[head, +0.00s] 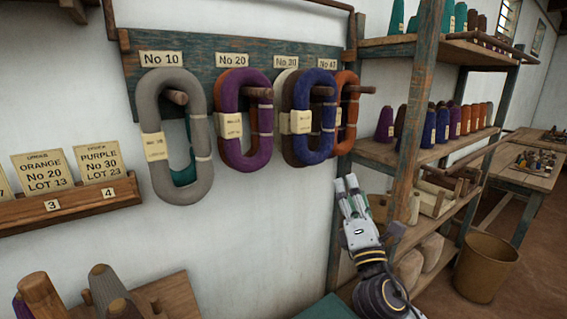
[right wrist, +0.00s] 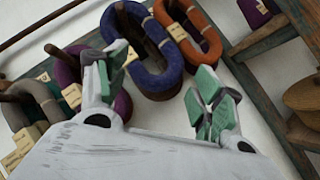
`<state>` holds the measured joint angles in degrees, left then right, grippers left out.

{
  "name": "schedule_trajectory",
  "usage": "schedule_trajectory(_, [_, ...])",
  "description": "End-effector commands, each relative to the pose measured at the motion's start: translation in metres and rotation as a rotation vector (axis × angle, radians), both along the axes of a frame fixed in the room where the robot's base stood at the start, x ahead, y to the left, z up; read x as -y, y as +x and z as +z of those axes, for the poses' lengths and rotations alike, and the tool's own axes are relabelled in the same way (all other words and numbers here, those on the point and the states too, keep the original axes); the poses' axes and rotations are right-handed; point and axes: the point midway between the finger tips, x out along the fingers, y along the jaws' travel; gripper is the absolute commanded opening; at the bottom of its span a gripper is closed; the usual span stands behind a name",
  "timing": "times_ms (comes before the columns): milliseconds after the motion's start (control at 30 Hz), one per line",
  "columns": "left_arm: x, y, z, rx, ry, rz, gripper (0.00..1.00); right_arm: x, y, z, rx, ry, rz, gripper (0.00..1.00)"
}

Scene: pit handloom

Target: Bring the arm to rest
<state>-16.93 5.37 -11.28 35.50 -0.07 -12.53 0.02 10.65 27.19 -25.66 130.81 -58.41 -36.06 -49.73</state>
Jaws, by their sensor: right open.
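My right gripper (head: 349,186) is raised in front of the shelf post, below and right of the hanging yarn hanks. In the right wrist view its two green-padded fingers (right wrist: 162,85) are spread apart with nothing between them. Behind them in that view hang a blue hank (right wrist: 150,75) and an orange hank (right wrist: 203,35); the fingers look apart from both, though the depth is hard to judge. My left gripper is not in either view.
A peg board (head: 200,50) holds grey (head: 170,185), purple (head: 233,150) and blue (head: 325,140) hanks. A shelf (head: 400,150) with cones stands right. A card ledge (head: 70,208) is left. A basket (head: 485,268) stands on the floor. Bare wall lies below the hanks.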

Motion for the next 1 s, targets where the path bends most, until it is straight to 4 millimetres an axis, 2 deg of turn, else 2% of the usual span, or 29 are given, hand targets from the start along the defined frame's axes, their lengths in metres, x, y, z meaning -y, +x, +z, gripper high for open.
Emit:
schedule_trajectory(233, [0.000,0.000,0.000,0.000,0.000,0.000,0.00,0.035,0.001,-0.066,-0.216,0.340,-0.010,0.68])
schedule_trajectory(467, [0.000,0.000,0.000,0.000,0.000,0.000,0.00,0.060,-0.009,-0.134,-0.408,0.647,-0.053,0.68])
schedule_trajectory(767, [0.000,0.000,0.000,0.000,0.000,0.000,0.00,0.080,-0.044,-0.228,-0.645,1.036,-0.161,0.68])
schedule_trajectory(1000, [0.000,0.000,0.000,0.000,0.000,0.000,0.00,0.085,-0.088,-0.298,-0.819,1.328,-0.291,0.68])
